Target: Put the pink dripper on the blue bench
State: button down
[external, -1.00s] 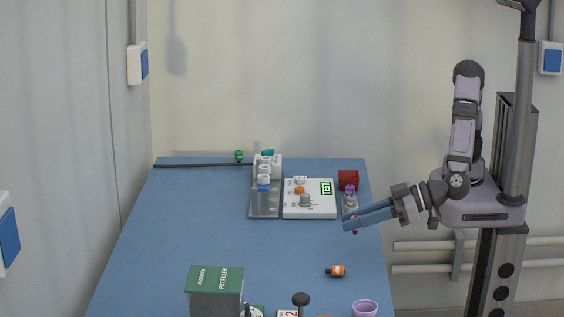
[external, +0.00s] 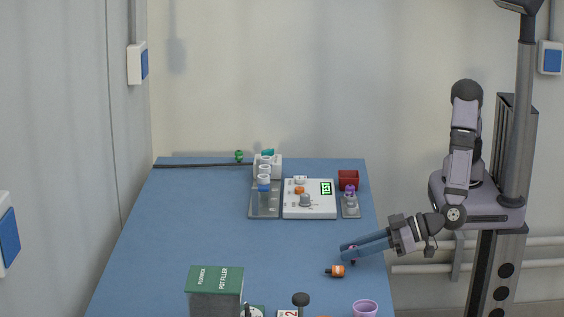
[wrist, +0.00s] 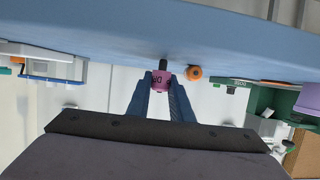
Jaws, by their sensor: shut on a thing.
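The pink dripper (wrist: 160,80) is between the fingertips of my gripper (wrist: 160,88) in the wrist view, with its black end towards the bench. My gripper also shows in the external view (external: 345,249), shut on the dripper, at the right part of the blue bench (external: 210,225). Only a small dark pink bit of the dripper (external: 353,262) shows below the fingers there. The bench surface also crosses the top of the wrist view (wrist: 90,22). I cannot tell whether the dripper touches the bench.
An orange dripper (external: 337,271) lies close beside my fingertips. A purple pot (external: 365,309) and a green-topped box (external: 216,280) stand at the front. A white scale (external: 310,211), a grey tray (external: 266,213) and a red box (external: 348,178) are farther back. The bench's left middle is clear.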

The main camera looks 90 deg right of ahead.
jog(key=shift+f, duration=0.1)
jog(key=c, duration=1.6)
grip_release()
jog(key=shift+s+r, duration=0.15)
jog(key=shift+r, duration=0.05)
jog(key=v, duration=1.1)
jog(key=shift+s+r, duration=0.1)
jog(key=shift+s, duration=0.25)
